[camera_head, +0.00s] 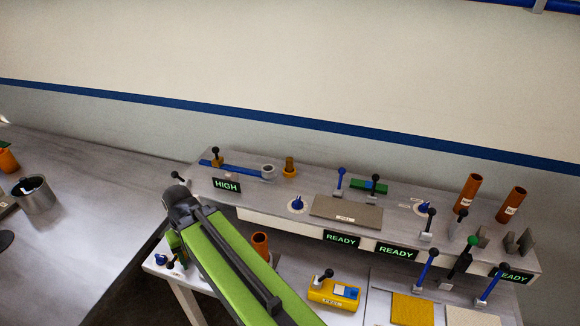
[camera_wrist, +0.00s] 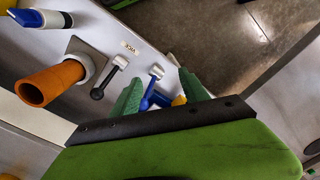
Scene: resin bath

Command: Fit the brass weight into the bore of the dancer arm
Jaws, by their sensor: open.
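A brass weight (camera_head: 290,168), a small upright cylinder on a wider foot, stands on the raised grey bench in the head view. Just left of it is the dancer arm (camera_head: 238,167), a blue bar ending in a grey ring (camera_head: 268,171). The ring appears empty, though its inside is small to see. My gripper's green fingers (camera_wrist: 160,92) show in the wrist view, spread apart. A blue-handled lever (camera_wrist: 150,95) appears between or beyond them; contact cannot be told. My gripper is lower and nearer than the weight, at the bench's left end. The wrist view shows neither weight nor dancer arm.
An orange tube (camera_wrist: 50,82) and black lever (camera_wrist: 106,82) lie near my gripper in the wrist view. Levers, orange tubes and a grey plate (camera_head: 346,211) crowd the right. A metal pot (camera_head: 36,194) stands left.

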